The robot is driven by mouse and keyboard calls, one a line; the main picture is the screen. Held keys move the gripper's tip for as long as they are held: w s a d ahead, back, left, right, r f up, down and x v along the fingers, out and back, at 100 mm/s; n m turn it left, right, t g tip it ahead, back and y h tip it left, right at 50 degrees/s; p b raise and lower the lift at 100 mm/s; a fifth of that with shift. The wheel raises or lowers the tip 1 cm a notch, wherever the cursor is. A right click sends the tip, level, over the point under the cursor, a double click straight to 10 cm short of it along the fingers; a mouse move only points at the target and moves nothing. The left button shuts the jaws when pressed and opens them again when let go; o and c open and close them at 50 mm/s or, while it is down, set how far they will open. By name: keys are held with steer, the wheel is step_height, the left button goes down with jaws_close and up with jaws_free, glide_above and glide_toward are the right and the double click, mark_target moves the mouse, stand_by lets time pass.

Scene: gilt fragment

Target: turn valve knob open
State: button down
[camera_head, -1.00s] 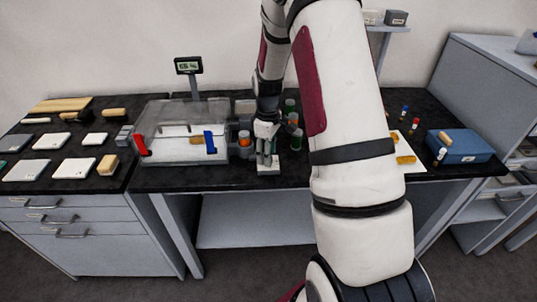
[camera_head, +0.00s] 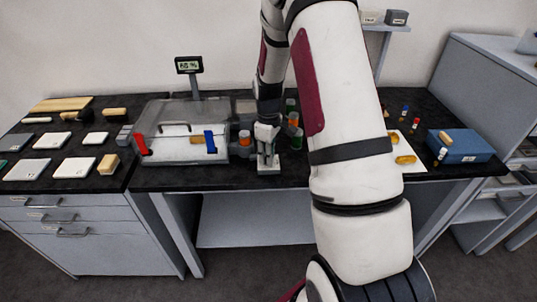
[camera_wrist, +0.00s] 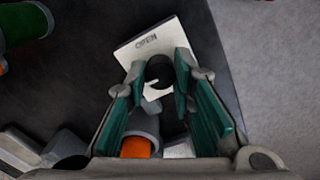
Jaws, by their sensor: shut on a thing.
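A dark round knob (camera_wrist: 160,73) stands on a small white plate with a printed label (camera_wrist: 149,41) in the wrist view. My gripper (camera_wrist: 160,67) has its two green-padded fingers on either side of the knob, shut on it. In the head view my gripper (camera_head: 267,163) points down at the small white plate (camera_head: 268,171) near the front edge of the bench. The knob is hidden behind the fingers there. The label's print is too small to read surely.
A clear box (camera_head: 180,130) with a red handle (camera_head: 140,145) and a blue handle (camera_head: 210,142) stands left of my gripper. Orange and green containers (camera_head: 293,118) stand close behind and right. A small display (camera_head: 188,66) rises behind the box. A blue case (camera_head: 460,146) sits far right.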

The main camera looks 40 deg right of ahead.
steer(key=m+b, duration=0.1)
steer(key=m, duration=0.3)
steer(key=m+b, duration=0.1)
steer(key=m, duration=0.3)
steer(key=shift+m, duration=0.3)
steer(key=m, duration=0.4)
steer(key=shift+m+b, duration=0.3)
steer(key=shift+b, duration=0.05)
steer(key=m, duration=0.4)
steer(key=shift+w+m+b, duration=0.1)
steer(key=shift+m+b, duration=0.2)
steer(key=shift+a, duration=0.1)
steer(key=c, duration=1.4)
jaws_free()
steer(key=shift+o, duration=0.2)
steer(key=shift+r, duration=0.15)
